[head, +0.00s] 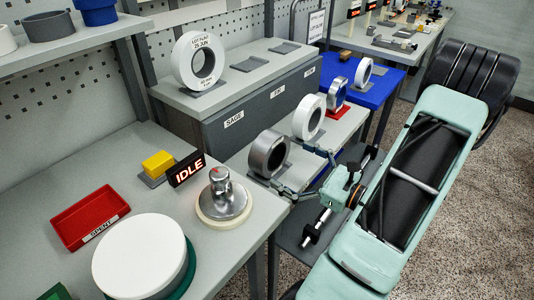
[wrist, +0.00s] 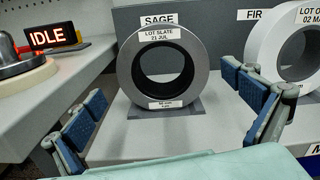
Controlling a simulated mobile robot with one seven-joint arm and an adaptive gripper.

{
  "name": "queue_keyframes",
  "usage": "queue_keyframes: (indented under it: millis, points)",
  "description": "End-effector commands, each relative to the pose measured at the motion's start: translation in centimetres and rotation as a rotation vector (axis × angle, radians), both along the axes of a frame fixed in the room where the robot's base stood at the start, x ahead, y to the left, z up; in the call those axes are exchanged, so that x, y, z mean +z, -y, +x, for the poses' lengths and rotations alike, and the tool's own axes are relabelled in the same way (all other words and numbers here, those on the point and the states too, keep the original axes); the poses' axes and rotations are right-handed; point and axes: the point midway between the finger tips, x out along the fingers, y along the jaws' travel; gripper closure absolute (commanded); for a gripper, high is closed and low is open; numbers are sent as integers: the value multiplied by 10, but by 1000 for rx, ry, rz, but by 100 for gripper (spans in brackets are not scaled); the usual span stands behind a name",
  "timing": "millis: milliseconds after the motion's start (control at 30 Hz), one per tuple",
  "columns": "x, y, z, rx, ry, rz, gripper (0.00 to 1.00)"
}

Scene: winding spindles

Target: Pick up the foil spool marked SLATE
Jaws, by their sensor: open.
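The foil spool marked LOT SLATE 21 JUL (wrist: 127,78) stands upright on a dark grey pad, its round hole facing my wrist camera. It is a dark grey ring, and it also shows in the head view (head: 255,155) at the near end of the spool row. My gripper (head: 290,167) is open, with its fingers spread and pointing toward the spool. In the wrist view the blue-padded fingers of my gripper (wrist: 163,90) are to the left and right of the spool, with visible gaps. Nothing is between the pads.
A white spool (wrist: 262,50) stands to the right, marked LOT with the rest cut off. A grey cabinet marked SAGE (head: 222,128) rises behind. On the left bench are an IDLE sign (head: 186,169) and a metal spindle (head: 222,200).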

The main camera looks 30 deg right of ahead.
Motion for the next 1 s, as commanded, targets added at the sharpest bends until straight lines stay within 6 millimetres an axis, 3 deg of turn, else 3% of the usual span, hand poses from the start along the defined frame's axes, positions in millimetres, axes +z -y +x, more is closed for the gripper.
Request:
queue_keyframes:
  millis: [267, 533, 833, 1000]
  points:
    - [0, -9, 24, 3, 0, 0, 0]
    - [0, -20, 61, 4, 0, 1, 0]
    - [0, -21, 68, 1, -2, 2, 0]
    - [1, -21, 68, 1, -1, 1, 17]
